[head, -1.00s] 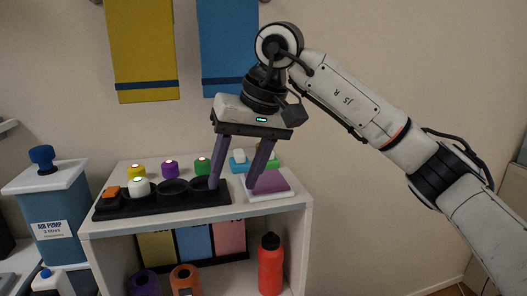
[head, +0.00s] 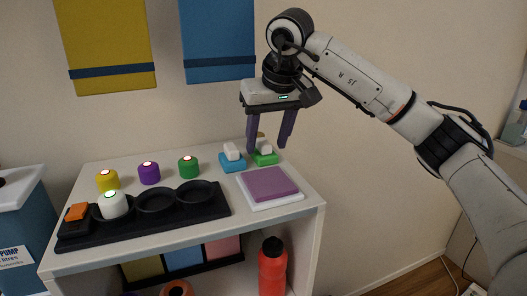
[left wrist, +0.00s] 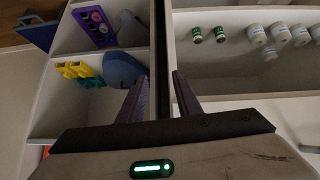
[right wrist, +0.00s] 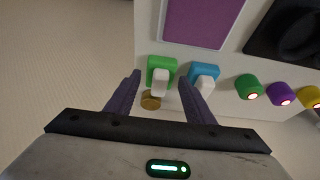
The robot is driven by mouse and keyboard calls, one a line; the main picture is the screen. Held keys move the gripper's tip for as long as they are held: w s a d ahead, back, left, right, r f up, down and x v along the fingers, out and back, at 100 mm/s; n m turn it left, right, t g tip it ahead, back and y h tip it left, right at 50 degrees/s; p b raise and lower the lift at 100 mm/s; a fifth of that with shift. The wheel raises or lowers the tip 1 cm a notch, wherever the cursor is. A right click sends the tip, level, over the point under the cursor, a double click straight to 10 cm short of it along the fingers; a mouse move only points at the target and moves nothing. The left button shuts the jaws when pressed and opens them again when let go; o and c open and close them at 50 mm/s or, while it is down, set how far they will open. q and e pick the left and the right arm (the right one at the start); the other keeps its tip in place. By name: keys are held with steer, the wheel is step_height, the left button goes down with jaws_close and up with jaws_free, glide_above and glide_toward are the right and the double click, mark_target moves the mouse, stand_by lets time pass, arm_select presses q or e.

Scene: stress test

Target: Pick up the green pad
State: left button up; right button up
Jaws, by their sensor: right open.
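The green pad (head: 265,159), a small block with a white grip on top, lies at the back right of the white shelf unit's top. It also shows in the right wrist view (right wrist: 158,62), its white grip pointing toward my gripper. My right gripper (head: 267,149) is open and empty, its fingers pointing down around the pad's spot; the right wrist view (right wrist: 161,76) shows the pad ahead, between the fingertips. I cannot tell whether they touch it. My left gripper (left wrist: 160,76) is open and empty, facing other shelves with cups and cans; it is outside the head view.
A blue pad (head: 232,162) with a white grip sits close left of the green one. A purple slab on a white base (head: 268,184) lies in front. A brownish round thing (right wrist: 151,101) is behind. Coloured knobs and a black tray (head: 150,221) fill the left.

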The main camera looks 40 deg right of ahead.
mark_target(267, 145)
steer(key=shift+x, duration=1.35)
steer(key=c, duration=0.8)
arm_select(q)
steer(key=shift+w+r, duration=0.4)
steer(key=shift+f, duration=0.1)
arm_select(e)
steer(key=shift+r, duration=0.1)
